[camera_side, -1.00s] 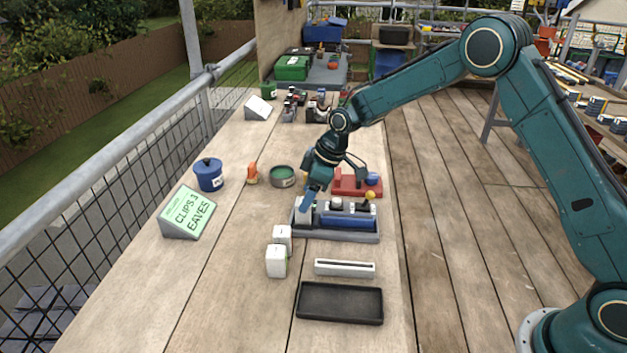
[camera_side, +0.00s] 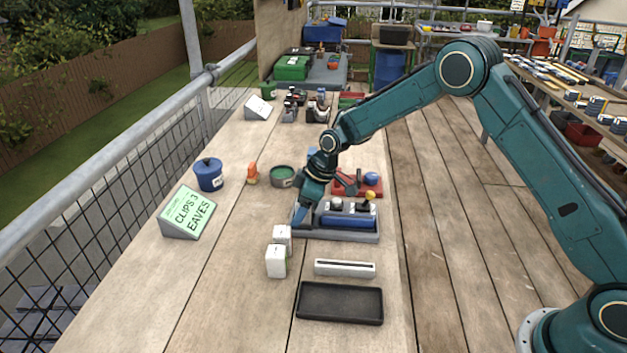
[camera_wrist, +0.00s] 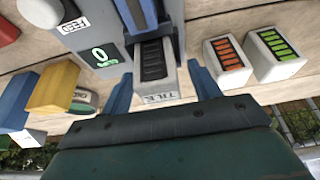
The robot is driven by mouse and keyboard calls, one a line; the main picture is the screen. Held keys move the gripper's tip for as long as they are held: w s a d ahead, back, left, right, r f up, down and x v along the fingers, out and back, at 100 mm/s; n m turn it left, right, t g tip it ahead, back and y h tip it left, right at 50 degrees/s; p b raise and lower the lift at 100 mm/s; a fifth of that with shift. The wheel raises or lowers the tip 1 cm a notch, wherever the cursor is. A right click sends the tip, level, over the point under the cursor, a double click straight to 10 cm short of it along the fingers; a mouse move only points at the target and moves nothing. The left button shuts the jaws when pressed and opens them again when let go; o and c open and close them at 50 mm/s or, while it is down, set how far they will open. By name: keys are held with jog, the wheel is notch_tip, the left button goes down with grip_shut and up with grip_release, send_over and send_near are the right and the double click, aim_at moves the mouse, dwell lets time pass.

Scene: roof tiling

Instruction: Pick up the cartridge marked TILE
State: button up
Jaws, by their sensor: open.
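The cartridge marked TILE (camera_wrist: 156,98) is a pale block with dark bars on top, standing at the end of a grey device (camera_wrist: 85,42) in the wrist view. My gripper (camera_wrist: 163,92) is open, with one blue finger on each side of the cartridge. A gap seems to show on both sides; contact cannot be told. In the side view my gripper (camera_side: 301,217) is low at the left end of the grey device (camera_side: 345,237), and the fingers hide the cartridge there.
Two white cartridges, one with orange bars (camera_wrist: 227,60) and one with green bars (camera_wrist: 272,55), stand beside the device. A pale slotted bar (camera_side: 345,268) and an empty black tray (camera_side: 340,303) lie in front. Bench at front left is clear.

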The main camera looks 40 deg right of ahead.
jog(key=c, duration=1.1)
jog(key=shift+r, duration=0.2)
notch_tip(320, 180, up, 20)
jog(key=shift+f, duration=0.15)
dwell(0.4)
